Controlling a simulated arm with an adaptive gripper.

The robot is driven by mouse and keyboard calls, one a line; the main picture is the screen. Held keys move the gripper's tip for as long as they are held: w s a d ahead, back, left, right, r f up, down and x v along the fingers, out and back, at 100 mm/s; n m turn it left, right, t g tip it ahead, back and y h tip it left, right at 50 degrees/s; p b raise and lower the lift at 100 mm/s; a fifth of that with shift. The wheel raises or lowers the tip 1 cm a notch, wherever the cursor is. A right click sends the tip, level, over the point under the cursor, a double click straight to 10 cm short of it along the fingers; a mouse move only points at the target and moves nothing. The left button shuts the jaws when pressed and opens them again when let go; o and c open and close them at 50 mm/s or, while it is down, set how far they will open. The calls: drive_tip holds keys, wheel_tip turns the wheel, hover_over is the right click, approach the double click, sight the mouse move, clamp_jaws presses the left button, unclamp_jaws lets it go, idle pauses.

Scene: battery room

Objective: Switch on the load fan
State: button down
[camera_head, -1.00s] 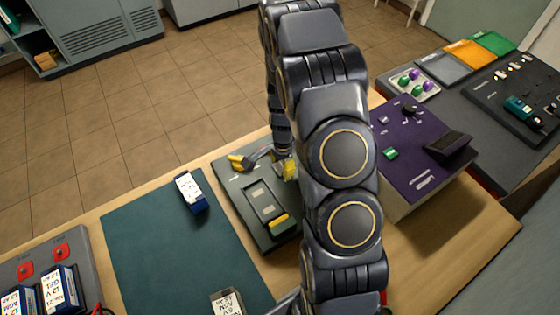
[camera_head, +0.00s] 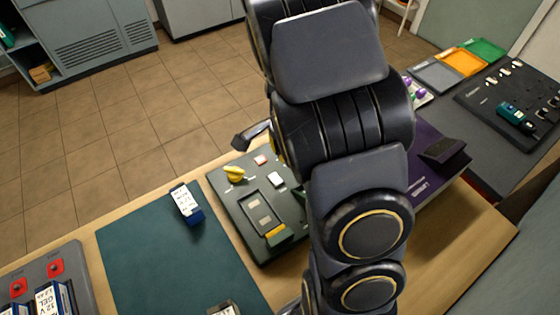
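A grey-green panel (camera_head: 228,205) lies on the wooden table. It has a yellow knob (camera_head: 233,174) at its far left, a small red part (camera_head: 261,160), a white switch-like part (camera_head: 276,179) and a recessed slot with a yellow end. I cannot tell from the labels which part belongs to the load fan, and I make out no fan. My gripper (camera_head: 252,135) shows only as a dark finger beyond the panel's far edge, above and right of the knob and apart from it. The rest of it is hidden behind my arm, so its opening does not show.
A battery (camera_head: 187,203) stands on the green mat (camera_head: 150,250). More batteries are at the lower left beside red switches (camera_head: 55,268). Coloured trays (camera_head: 463,61) lie at the far right.

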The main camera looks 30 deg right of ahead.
drive_tip(key=shift+r, duration=1)
drive_tip(key=s+a+r+n, duration=0.9)
drive_tip(key=a, duration=0.1)
drive_tip(key=s+a+r+n+g, duration=0.1)
drive_tip(key=s+a+n, duration=0.1)
drive_tip(key=s+n, duration=0.2)
drive_tip(key=s+a+r+n+g, duration=0.1)
drive_tip(key=s+a+r+n, duration=0.1)
drive_tip(key=s+n, duration=0.3)
drive_tip(key=shift+s+r, duration=0.2)
drive_tip(key=shift+s, duration=0.95)
